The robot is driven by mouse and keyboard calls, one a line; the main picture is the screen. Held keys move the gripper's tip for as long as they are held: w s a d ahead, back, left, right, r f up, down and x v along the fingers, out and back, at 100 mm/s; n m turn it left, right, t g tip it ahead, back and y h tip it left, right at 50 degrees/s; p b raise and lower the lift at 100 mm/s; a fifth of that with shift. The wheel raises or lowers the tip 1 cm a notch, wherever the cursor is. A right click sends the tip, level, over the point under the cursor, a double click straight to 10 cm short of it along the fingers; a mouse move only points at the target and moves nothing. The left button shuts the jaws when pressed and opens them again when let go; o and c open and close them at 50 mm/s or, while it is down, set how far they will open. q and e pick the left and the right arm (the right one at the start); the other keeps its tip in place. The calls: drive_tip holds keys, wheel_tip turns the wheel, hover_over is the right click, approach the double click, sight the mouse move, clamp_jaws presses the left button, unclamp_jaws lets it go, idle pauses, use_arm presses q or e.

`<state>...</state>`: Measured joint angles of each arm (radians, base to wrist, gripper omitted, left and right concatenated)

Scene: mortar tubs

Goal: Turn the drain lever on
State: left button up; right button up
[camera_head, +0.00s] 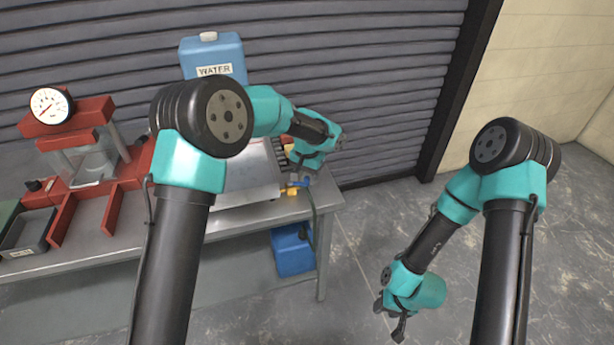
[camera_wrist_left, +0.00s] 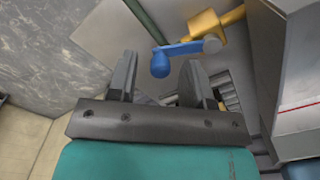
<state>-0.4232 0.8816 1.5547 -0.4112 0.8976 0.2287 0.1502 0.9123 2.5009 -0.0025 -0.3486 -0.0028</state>
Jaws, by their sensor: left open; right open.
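The blue drain lever (camera_wrist_left: 178,53) sits on a yellow valve (camera_wrist_left: 215,28) in the left wrist view. The lever's rounded end lies between and just beyond the fingertips of my open left gripper (camera_wrist_left: 157,78); I cannot tell whether a finger touches it. In the head view the blue lever (camera_head: 298,184) shows at the right end of the bench, beside my left gripper (camera_head: 305,174). My right gripper (camera_head: 390,318) hangs over the floor at the right, away from the bench, with nothing in it.
The grey bench (camera_head: 130,254) carries a red press with a gauge (camera_head: 51,106), a dark tray (camera_head: 26,232) and a metal tub (camera_head: 252,172). A blue WATER container (camera_head: 213,57) stands behind. A blue container (camera_head: 291,252) sits below the valve. The floor to the right is clear.

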use_arm(q)
drive_tip(key=shift+f, duration=0.15)
drive_tip(key=shift+c, duration=0.2)
clamp_jaws()
drive_tip(key=shift+w, duration=0.1)
drive_tip(key=shift+w+n, duration=0.3)
drive_tip(key=shift+n, duration=0.4)
drive_tip(key=shift+w+n, duration=0.3)
drive_tip(key=shift+n, duration=0.4)
drive_tip(key=shift+o, duration=0.2)
unclamp_jaws()
wheel_tip(320, 180, up, 18)
drive_tip(key=shift+f, duration=0.25)
